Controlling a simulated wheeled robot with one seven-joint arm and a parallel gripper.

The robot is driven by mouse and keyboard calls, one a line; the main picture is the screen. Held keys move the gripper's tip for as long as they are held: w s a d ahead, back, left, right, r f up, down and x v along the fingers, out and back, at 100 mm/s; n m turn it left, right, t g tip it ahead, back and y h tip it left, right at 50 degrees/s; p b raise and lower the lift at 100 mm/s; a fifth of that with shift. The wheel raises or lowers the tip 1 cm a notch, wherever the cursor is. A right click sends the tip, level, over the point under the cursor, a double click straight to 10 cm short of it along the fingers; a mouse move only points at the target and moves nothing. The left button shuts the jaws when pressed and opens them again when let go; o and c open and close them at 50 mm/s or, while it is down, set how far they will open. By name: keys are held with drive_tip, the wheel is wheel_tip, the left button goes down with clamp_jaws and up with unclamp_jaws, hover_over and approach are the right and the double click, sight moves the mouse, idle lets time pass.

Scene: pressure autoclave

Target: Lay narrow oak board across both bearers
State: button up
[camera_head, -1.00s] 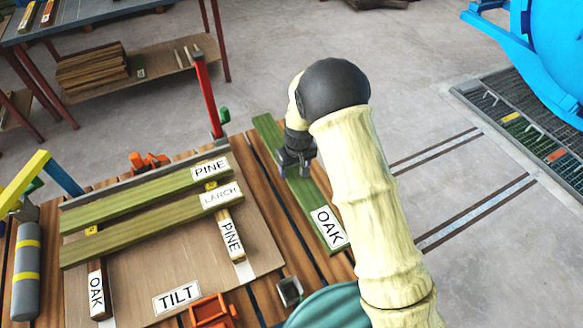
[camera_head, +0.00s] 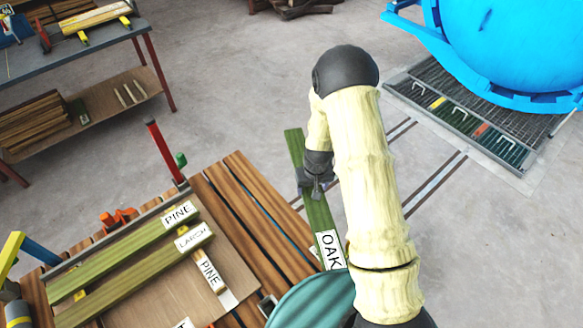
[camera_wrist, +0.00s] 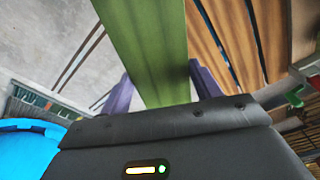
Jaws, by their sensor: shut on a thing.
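The narrow oak board (camera_head: 294,150) is green with a white OAK label at its near end. My gripper (camera_head: 314,188) is shut on it around the middle. The board is held off the bench's right edge, over the floor. In the wrist view the board (camera_wrist: 150,40) runs between my two purple fingers (camera_wrist: 162,90). The pine bearer (camera_head: 222,290) lies on the brown panel. The oak bearer is not visible now. A green PINE board (camera_head: 130,250) and a LARCH board (camera_head: 140,280) lie side by side, their right ends near the pine bearer.
The slatted bench (camera_head: 255,215) has bare room right of the panel. A red post (camera_head: 164,152) and orange clamp (camera_head: 117,217) stand at its back edge. The blue autoclave (camera_head: 490,45) and floor grating (camera_head: 450,130) are at upper right. A shelved table (camera_head: 80,60) is at upper left.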

drive_tip(key=s+d+r+m+p, duration=0.2)
drive_tip(key=s+d+r+p, duration=0.1)
drive_tip(key=d+r+p, duration=0.2)
drive_tip(key=shift+d, duration=0.7)
drive_tip(key=shift+w+d, duration=0.1)
